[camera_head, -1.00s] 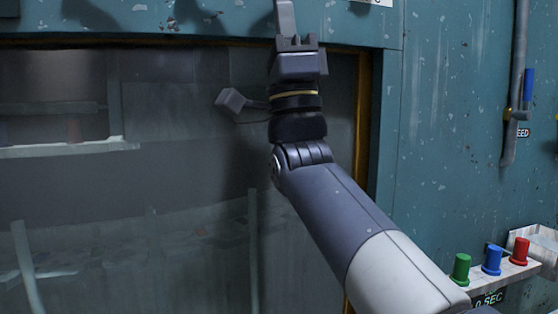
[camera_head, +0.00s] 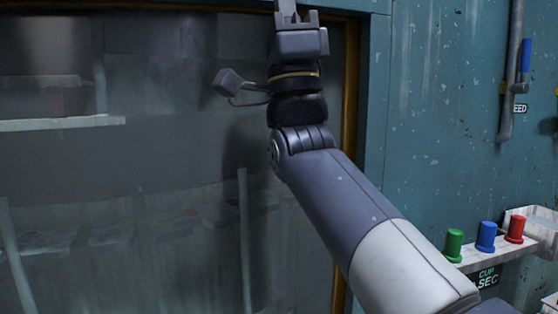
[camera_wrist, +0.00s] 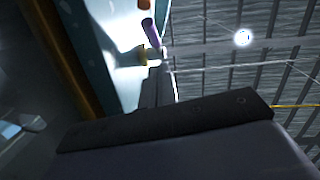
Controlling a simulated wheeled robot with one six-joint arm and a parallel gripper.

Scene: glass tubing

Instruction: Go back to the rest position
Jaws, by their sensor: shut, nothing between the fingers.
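My gripper (camera_head: 288,8) is at the top edge of the head view, pointing up, in front of the dark glass window. Its fingers are together with nothing between them, and their tips are cut off by the frame edge. My arm rises from the lower right to it. In the wrist view, a dark bar and a broad grey surface fill the lower part, and the fingertips cannot be made out there.
The window (camera_head: 185,150) has a brown frame. On the teal wall to the right, a small shelf (camera_head: 505,253) holds a green cap (camera_head: 453,245), a blue cap (camera_head: 486,237) and a red cap (camera_head: 514,229). A pipe with a blue handle (camera_head: 526,56) hangs above.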

